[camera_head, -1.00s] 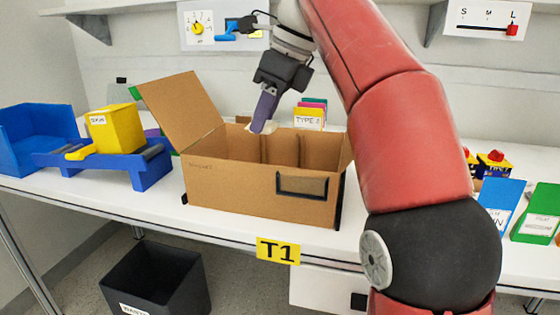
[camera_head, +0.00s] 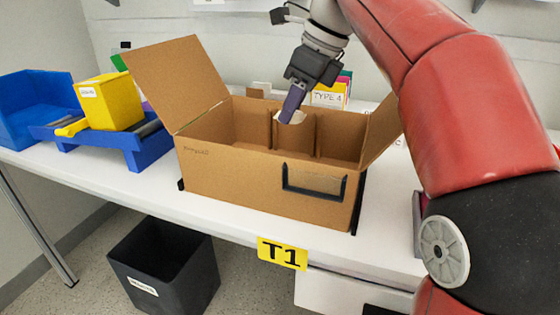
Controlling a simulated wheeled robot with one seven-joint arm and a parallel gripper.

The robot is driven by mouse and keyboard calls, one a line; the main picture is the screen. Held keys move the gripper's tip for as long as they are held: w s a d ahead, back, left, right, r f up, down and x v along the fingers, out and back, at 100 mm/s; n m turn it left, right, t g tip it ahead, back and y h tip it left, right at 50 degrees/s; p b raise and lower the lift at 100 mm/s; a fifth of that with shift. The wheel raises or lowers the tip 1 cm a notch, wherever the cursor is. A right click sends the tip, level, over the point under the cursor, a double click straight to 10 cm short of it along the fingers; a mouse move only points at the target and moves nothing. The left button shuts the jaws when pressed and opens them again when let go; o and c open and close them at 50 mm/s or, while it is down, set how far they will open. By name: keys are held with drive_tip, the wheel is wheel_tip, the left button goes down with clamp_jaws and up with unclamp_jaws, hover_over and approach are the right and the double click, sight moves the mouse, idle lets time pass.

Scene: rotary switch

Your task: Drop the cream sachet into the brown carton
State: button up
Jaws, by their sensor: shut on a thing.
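The brown carton (camera_head: 240,177) stands open on the white table in the middle of the view, with flaps raised at left and right. Dividers split its inside into compartments. My gripper (camera_head: 291,112) reaches down over the carton from above, its purple fingers tilted. It is shut on the cream sachet (camera_head: 298,118), of which only a small pale part shows at the fingertips. The sachet is at the carton's opening, near a divider; its exact height over the compartments is hard to tell.
A yellow box (camera_head: 112,105) sits on a blue stand (camera_head: 135,150) left of the carton, beside a blue bin (camera_head: 30,95). Labelled cards (camera_head: 328,97) stand behind the carton. A black bin (camera_head: 165,265) is on the floor below the table.

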drive_tip(key=shift+f, duration=0.3)
drive_tip(key=o, duration=1)
drive_tip(key=shift+o, duration=0.2)
drive_tip(key=v, duration=0.8)
drive_tip(key=shift+f, duration=0.1)
